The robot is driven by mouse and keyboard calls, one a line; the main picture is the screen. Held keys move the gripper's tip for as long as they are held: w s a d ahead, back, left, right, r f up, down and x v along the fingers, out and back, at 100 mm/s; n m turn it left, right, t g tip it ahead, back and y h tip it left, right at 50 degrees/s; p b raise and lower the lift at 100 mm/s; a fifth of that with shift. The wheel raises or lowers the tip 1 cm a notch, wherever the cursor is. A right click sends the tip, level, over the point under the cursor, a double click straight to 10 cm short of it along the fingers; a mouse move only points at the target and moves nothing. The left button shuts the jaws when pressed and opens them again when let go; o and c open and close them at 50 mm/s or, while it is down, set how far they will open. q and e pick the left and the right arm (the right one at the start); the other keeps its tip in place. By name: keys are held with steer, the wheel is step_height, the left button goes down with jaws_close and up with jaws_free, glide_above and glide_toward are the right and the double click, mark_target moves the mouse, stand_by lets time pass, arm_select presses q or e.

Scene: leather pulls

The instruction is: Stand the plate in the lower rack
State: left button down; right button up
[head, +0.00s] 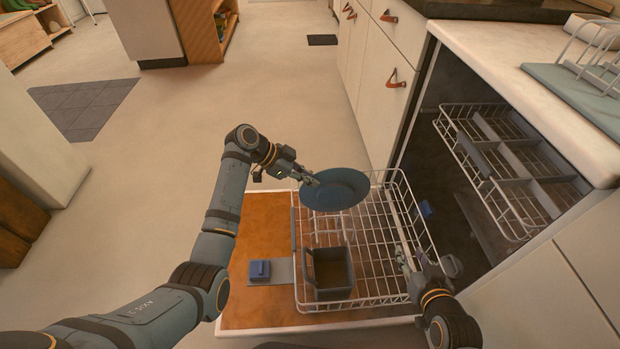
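The dark blue plate (345,192) is at the back of the white wire lower rack (380,240), seen mostly from its broad face and tilted. My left gripper (308,177) is at the plate's left edge and appears shut on it. Whether the plate touches the rack is not clear. White tines (332,228) show in the rack just in front of the plate. My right gripper (407,255) is at the rack's right side, near its wire rim. It holds no dish, and its finger opening is too small to tell.
The lower rack is out over the lowered dishwasher door (245,295). A dark grey basket (333,275) stands in its front part. A blue block (260,268) lies on the door at left. The upper rack (510,170) hangs at right, under the counter (520,75).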

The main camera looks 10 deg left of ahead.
arm_select(q)
steer(key=shift+f+b, duration=0.55)
steer(key=shift+b, duration=0.05)
steer(key=shift+f+b, duration=0.55)
steer(key=shift+s+d+r+p, duration=0.15)
steer(key=shift+s+p, duration=0.25)
steer(key=shift+p, duration=0.35)
arm_select(e)
steer(key=w+r+t, duration=0.2)
steer(key=r+t, duration=0.2)
steer(key=r, duration=0.7)
steer(key=w+r+t, duration=0.2)
steer(key=r+t, duration=0.3)
steer(key=r, duration=0.5)
steer(key=shift+w+d+r+t, duration=0.25)
steer(key=shift+w+r+t, duration=0.05)
steer(key=shift+w+r, duration=0.1)
steer(key=shift+r, duration=0.1)
arm_select(q)
steer(key=shift+p, duration=0.35)
arm_select(e)
steer(key=shift+r, duration=0.2)
